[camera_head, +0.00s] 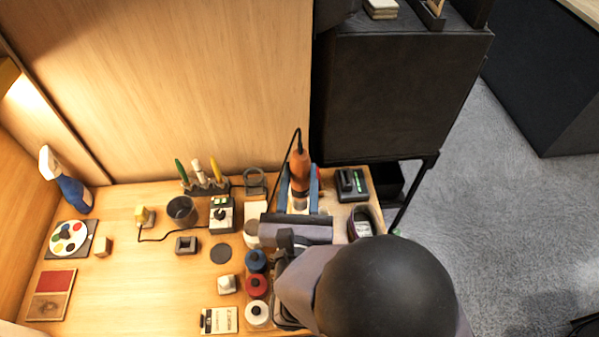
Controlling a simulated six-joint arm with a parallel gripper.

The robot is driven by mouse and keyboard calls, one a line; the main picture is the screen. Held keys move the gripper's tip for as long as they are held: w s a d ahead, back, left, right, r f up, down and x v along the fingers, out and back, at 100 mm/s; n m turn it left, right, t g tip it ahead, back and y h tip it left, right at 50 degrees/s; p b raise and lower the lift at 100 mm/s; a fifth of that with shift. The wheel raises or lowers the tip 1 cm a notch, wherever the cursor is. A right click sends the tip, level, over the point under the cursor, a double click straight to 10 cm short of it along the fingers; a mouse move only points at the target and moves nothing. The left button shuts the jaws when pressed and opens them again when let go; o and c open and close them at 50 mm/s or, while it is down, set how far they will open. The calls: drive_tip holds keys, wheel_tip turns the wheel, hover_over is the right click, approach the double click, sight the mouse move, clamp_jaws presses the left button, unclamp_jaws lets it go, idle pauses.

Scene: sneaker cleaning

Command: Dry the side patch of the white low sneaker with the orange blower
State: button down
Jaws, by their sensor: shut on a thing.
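The orange blower (300,172) stands upright at the back of the bench, its pale nozzle end pointing down. My gripper (299,186) is shut on it, with a blue-edged finger on either side. A black cord arches from the blower's top and runs down to the left. I cannot make out the white low sneaker for certain. A pale shape (255,211) shows just left of my arm, but I cannot tell what it is. My arm hides much of the bench's front right, and the side patch is not visible.
Left of my arm stand a power unit (221,214), a dark cup (181,210), a brush holder (206,186) and blue (257,260), red (257,285) and white (257,312) jars. A black device (352,184) sits right of the blower. The wooden wall (180,80) is close behind.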

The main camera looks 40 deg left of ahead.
sight(301, 166)
drive_tip(key=shift+s+r, duration=0.1)
idle(0.5)
drive_tip(key=shift+r+p, duration=2.65)
drive_tip(key=shift+r, duration=0.85)
drive_tip(key=shift+d, duration=0.1)
